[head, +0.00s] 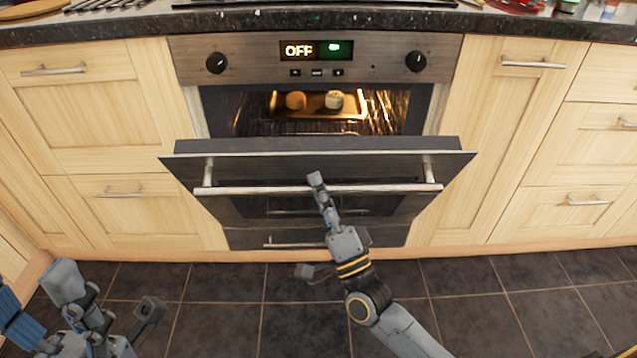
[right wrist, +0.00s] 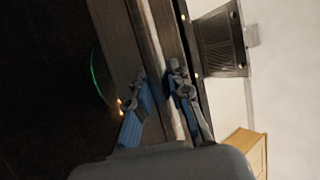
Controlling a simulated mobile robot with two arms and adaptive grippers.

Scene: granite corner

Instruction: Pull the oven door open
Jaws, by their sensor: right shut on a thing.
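The oven door (head: 400,168) is partly open, tilted outward at the top, with a dark gap above it into the lit oven (head: 316,75). Its long metal handle (head: 390,188) spans the door front. My right gripper (head: 318,182) is shut on the handle near its middle. In the right wrist view, its two fingers (right wrist: 158,95) lie on either side of the handle bar (right wrist: 151,45). My left gripper (head: 108,300) is at the lower left, its fingers spread and empty, away from the door.
Inside the oven, a tray (head: 312,112) holds two small round items. Wooden cabinets and drawers (head: 108,120) flank the oven on both sides. A dark granite counter (head: 120,28) runs above. The dark tiled floor (head: 450,290) in front looks clear.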

